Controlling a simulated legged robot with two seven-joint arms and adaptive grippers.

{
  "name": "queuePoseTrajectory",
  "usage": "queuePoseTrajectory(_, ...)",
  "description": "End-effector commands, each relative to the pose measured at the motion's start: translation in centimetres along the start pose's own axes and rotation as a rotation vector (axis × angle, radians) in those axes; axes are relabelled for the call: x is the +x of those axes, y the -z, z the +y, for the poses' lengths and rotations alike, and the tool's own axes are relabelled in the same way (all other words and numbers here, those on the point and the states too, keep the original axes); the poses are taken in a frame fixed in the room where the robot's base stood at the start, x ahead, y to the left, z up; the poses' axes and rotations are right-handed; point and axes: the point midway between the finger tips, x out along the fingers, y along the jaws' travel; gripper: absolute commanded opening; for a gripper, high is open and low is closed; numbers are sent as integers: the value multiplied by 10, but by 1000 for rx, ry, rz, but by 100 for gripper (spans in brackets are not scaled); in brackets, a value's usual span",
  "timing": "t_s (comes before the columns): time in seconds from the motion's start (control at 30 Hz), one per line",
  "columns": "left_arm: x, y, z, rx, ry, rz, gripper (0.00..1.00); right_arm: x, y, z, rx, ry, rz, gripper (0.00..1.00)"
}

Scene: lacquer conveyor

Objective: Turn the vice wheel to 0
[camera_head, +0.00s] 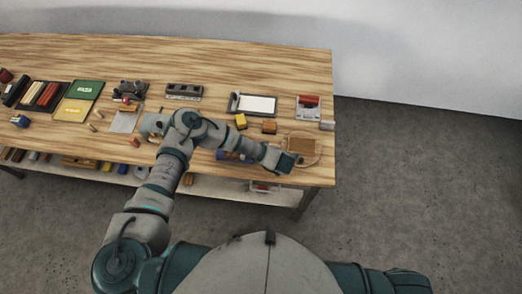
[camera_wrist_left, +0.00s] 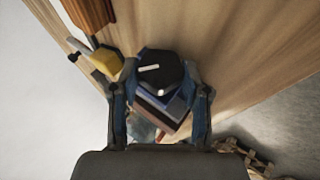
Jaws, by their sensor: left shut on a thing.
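The vice wheel is the black knob (camera_wrist_left: 163,66) with a short white mark in the left wrist view. The mark lies nearly level in that picture; no number is readable. Behind the wheel is the blue vice body (camera_wrist_left: 178,104) with brownish-grey blocks. In the head view a blue part of the vice (camera_head: 234,156) shows at the table's front edge, partly covered by my left forearm. My left gripper (camera_wrist_left: 160,78) is shut on the wheel, one finger on each side. My right gripper is out of view.
A yellow block (camera_head: 240,121) and a brown block (camera_head: 269,127) lie close behind my left arm. A round wooden board (camera_head: 301,149) lies right of the vice. Several tools and trays stand along the table (camera_head: 230,65); its back strip is clear.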

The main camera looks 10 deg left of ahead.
Motion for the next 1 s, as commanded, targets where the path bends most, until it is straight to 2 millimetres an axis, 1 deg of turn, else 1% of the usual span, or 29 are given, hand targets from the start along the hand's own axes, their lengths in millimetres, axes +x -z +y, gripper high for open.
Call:
queuePoseTrajectory(0.03,-4,-5,0,1,-1,-16,11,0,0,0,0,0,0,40)
queuePoseTrajectory(0.07,-4,-5,0,1,-1,-16,49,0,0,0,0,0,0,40)
queuePoseTrajectory(0.1,-4,-5,0,1,-1,-16,59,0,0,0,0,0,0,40)
queuePoseTrajectory(0.17,-3,-4,0,1,0,-13,72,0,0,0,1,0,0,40)
queuePoseTrajectory(0.43,0,0,0,0,1,-8,72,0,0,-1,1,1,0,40)
queuePoseTrajectory(0.57,-6,0,0,-1,2,-9,72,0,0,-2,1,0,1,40)
queuePoseTrajectory(0.67,-21,0,0,0,2,-10,72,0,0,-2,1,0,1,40)
queuePoseTrajectory(0.9,-76,-4,0,3,-1,-9,72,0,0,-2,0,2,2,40)
queuePoseTrajectory(1.0,-96,-5,0,4,0,-9,72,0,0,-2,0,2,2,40)
